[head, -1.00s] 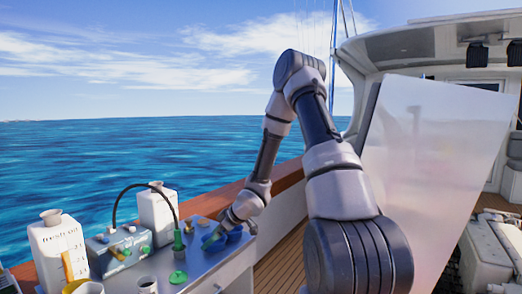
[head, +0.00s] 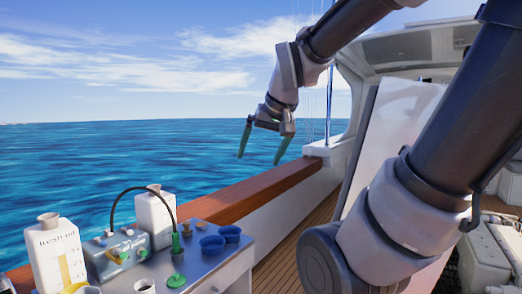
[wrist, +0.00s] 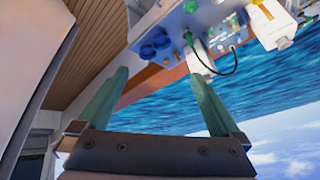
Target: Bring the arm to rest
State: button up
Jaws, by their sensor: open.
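My gripper (head: 262,145) is raised in the air in the head view, above the wooden rail and in front of the sea. Its two green fingers are spread apart with nothing between them. In the wrist view my gripper (wrist: 160,105) also shows open and empty, with the bench upside down beyond the fingertips. My arm bends up and over from the right side of the head view.
A grey bench (head: 205,262) stands at lower left with blue cups (head: 212,245), a green-capped hose box (head: 118,254) and white bottles (head: 55,255). A wooden rail (head: 265,195) runs behind it. A pale upright panel (head: 385,130) stands at right, partly behind my arm.

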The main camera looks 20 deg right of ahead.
jog(key=shift+m+y, duration=0.5)
jog(key=shift+y, duration=0.2)
jog(key=s, duration=0.1)
jog(key=s+a+r, duration=0.1)
jog(key=s, duration=0.2)
jog(key=shift+a+r, duration=0.15)
jog(key=shift+a, duration=0.2)
